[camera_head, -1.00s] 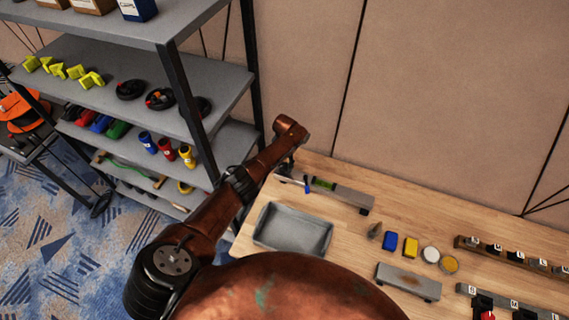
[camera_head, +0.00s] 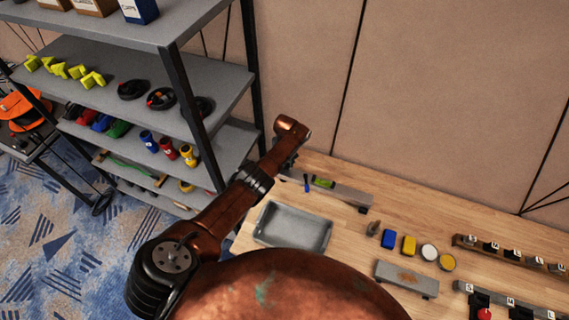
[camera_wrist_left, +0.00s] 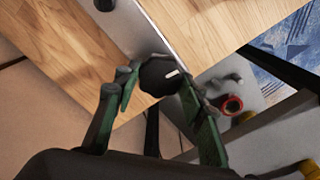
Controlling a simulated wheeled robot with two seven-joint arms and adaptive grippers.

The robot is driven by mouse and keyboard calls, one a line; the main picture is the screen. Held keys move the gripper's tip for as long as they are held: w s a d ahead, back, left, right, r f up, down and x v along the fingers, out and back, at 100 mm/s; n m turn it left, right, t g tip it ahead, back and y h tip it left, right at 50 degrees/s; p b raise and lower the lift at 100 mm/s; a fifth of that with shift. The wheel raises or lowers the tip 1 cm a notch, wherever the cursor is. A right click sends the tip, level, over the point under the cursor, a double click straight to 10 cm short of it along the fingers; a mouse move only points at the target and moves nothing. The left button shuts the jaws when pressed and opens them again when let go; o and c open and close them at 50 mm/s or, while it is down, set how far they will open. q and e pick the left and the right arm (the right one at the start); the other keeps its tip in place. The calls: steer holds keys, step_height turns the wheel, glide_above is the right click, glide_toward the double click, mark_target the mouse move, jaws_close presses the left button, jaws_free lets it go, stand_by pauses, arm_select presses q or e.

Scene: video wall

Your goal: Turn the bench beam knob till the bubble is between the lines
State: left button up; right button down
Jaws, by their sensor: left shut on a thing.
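The bench beam (camera_head: 350,195) is a grey bar on the wooden table, with a green level vial (camera_head: 323,182) set in its top. The bubble and its lines are too small to make out. The black knob (camera_wrist_left: 160,77) with a white mark is at the beam's end in the left wrist view. My left gripper (camera_wrist_left: 158,84) has its green-padded fingers on both sides of the knob and is shut on it. In the head view the gripper (camera_head: 287,170) is mostly hidden by my arm. A small blue piece (camera_head: 306,183) shows beside it. My right gripper is not in view.
A grey tray (camera_head: 268,243) stands in front of the beam. A grey shelf (camera_head: 215,90) stands close to my left arm.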

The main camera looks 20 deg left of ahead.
arm_select(q)
steer(key=shift+w+r+n, duration=0.25)
steer(key=shift+n, duration=0.55)
steer(key=o, duration=0.9)
steer(key=shift+c, duration=0.2)
steer(key=o, duration=0.3)
steer(key=shift+s+f, duration=0.1)
steer(key=shift+s, duration=0.05)
steer(key=shift+d+r, duration=0.15)
steer(key=shift+r, duration=0.25)
step_height(320, 180, up, 11)
